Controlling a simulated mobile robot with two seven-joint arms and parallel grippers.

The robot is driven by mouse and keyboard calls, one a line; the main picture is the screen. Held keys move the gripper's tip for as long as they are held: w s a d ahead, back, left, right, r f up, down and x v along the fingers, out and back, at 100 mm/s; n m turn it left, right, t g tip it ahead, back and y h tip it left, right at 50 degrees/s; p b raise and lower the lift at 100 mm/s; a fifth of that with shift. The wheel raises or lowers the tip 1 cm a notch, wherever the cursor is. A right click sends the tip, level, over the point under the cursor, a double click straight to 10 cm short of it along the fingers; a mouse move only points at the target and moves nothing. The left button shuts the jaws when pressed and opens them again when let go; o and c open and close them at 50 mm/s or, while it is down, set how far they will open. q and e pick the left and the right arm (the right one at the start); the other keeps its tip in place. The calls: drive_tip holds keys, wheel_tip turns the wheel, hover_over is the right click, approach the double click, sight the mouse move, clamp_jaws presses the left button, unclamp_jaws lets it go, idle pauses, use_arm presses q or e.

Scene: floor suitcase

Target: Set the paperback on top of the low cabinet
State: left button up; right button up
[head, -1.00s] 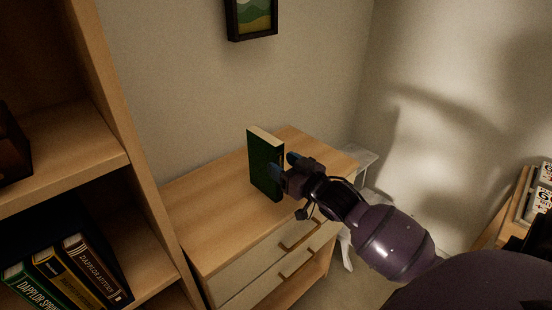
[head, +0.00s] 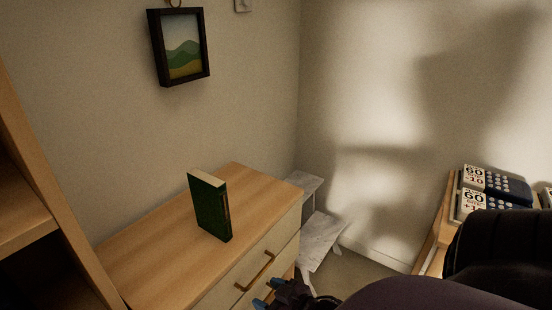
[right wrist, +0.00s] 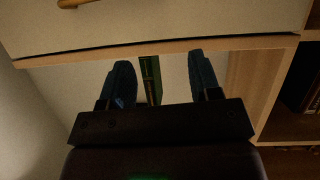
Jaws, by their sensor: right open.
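The green paperback (head: 209,207) stands upright on the top of the low wooden cabinet (head: 150,262), with nothing gripping it. My right gripper (head: 267,293) is at the bottom of the head view, in front of the cabinet's drawers and apart from the book. In the right wrist view its two fingers (right wrist: 162,85) are spread and empty. A narrow green strip of the paperback (right wrist: 150,75) shows in the gap between them, beyond the cabinet edge. My left gripper is not in view.
A wooden bookshelf (head: 22,205) stands at the left. A framed picture (head: 180,47) hangs above the cabinet. A pale stand (head: 318,235) is right of the cabinet. Boxes marked 60 (head: 476,203) sit on a wooden surface at far right. Bare cabinet top surrounds the book.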

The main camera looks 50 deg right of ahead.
drive_tip(key=s+a+f+g, duration=0.2)
drive_tip(key=s+a+f, duration=0.3)
drive_tip(key=s+f, duration=0.2)
drive_tip(key=shift+s+a+g, duration=0.25)
drive_tip(key=shift+a+g, duration=0.15)
